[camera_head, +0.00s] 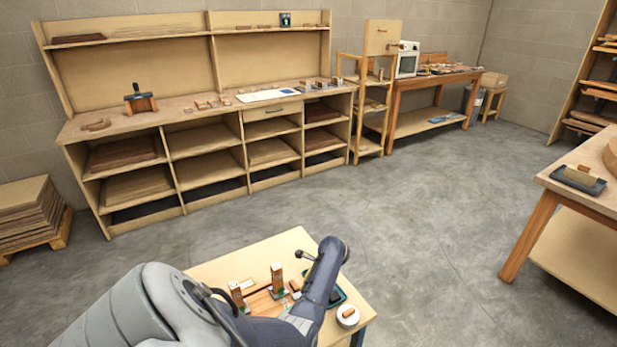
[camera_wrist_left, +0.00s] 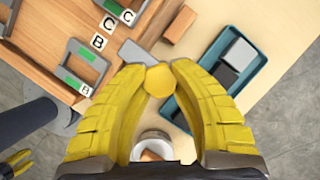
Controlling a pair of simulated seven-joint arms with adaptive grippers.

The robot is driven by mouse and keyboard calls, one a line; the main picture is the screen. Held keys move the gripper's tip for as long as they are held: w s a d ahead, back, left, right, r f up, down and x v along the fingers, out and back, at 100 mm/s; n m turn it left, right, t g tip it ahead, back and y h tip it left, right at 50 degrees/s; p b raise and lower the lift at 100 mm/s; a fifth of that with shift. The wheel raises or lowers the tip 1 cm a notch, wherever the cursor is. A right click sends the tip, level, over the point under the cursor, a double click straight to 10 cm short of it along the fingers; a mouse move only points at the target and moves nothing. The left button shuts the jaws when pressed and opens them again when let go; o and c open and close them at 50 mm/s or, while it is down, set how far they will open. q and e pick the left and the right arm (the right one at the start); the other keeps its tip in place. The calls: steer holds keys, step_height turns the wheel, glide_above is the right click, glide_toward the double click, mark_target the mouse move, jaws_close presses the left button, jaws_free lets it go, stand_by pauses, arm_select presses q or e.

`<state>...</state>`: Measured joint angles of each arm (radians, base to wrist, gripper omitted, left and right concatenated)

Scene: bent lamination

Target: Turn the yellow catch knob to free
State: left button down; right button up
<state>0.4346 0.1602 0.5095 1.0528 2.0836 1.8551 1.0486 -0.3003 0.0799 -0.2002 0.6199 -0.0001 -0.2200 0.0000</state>
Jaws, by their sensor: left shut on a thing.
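The yellow catch knob (camera_wrist_left: 159,80) is between the tips of my left gripper (camera_wrist_left: 158,72) in the left wrist view. Its yellow fingers are shut on the knob. A flat grey piece (camera_wrist_left: 137,53) sits beside the knob, at the edge of the wooden fixture (camera_wrist_left: 62,22). In the head view my left arm covers the knob and the gripper. At the lower left of the wrist view are the yellow fingers of what looks like my right gripper (camera_wrist_left: 15,163); only part shows, and I cannot tell whether it is open.
A teal tray (camera_wrist_left: 238,107) with grey and dark blocks lies right of the knob. A wooden block (camera_wrist_left: 181,24) lies above it. A round white container (camera_wrist_left: 152,143) stands below. Grey brackets with green pads (camera_wrist_left: 85,62) and letter tiles lie left. The small table (camera_head: 222,262) has floor around it.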

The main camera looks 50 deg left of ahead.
arm_select(q)
steer(key=shift+s+a+m, duration=0.1)
steer(key=shift+s+m, duration=0.1)
steer(key=shift+m, duration=0.2)
steer(key=m, duration=0.2)
steer(key=m+t+y, duration=0.1)
steer(key=m, duration=0.1)
steer(key=shift+a+t, duration=0.1)
steer(key=shift+t, duration=0.2)
steer(key=m+t, duration=0.1)
steer(key=m, duration=0.3)
steer(key=shift+a+r+m+t, duration=0.1)
steer(key=shift+a+m+t, duration=0.05)
steer(key=shift+m+t, duration=0.2)
steer(key=m+t, duration=0.1)
steer(key=m, duration=0.1)
steer(key=m+t+h, duration=0.1)
steer(key=m, duration=0.2)
steer(key=shift+a, duration=0.1)
steer(key=shift+w+r+m+t+h, duration=0.15)
steer(key=shift+m+t+h, duration=0.15)
steer(key=shift+m, duration=0.85)
steer(key=shift+w+m, duration=0.1)
steer(key=shift+m, duration=0.3)
steer(key=c, duration=1.5)
jaws_free()
steer(key=o, duration=0.5)
steer(key=shift+d, duration=0.25)
